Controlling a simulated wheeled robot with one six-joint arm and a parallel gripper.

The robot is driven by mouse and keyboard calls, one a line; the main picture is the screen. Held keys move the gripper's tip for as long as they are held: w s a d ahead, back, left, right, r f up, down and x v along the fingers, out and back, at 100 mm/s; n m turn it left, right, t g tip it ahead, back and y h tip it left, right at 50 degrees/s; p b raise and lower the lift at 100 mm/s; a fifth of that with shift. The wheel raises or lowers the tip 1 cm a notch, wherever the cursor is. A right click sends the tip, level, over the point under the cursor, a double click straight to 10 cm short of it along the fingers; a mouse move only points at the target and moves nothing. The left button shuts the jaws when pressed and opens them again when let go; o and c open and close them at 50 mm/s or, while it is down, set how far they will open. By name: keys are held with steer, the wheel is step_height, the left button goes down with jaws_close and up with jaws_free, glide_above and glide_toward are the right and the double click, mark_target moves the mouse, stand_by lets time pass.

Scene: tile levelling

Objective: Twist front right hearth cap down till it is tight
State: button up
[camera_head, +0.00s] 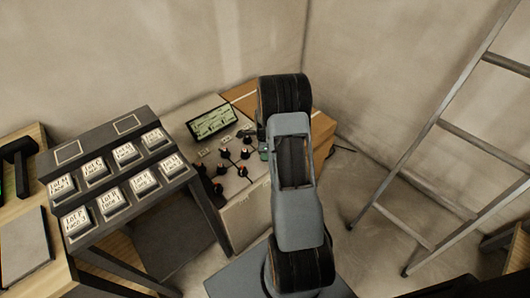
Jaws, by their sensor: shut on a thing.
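A pale box-like stand (245,212) stands against the back wall, left of my arm. Several small black caps with red parts sit on its top, among them one near the front right (243,171), one further back (246,154) and one at the front left (217,188). I cannot tell which of them is the front right hearth cap, nor how tight any is. My arm covers the right part of the stand. My gripper is hidden behind my arm, so what it holds does not show.
A dark sloped rack (98,148) with several labelled blocks stands at left, beside a wooden table (22,222). A display (212,122) sits behind the caps. A cardboard-brown box (322,128) is behind my arm. A ladder (440,125) leans at right; floor before it is clear.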

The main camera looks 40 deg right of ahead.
steer(key=o, duration=0.9)
steer(key=shift+o, duration=0.2)
step_height(320, 180, up, 14)
steer(key=p, duration=0.2)
steer(key=shift+f, duration=0.1)
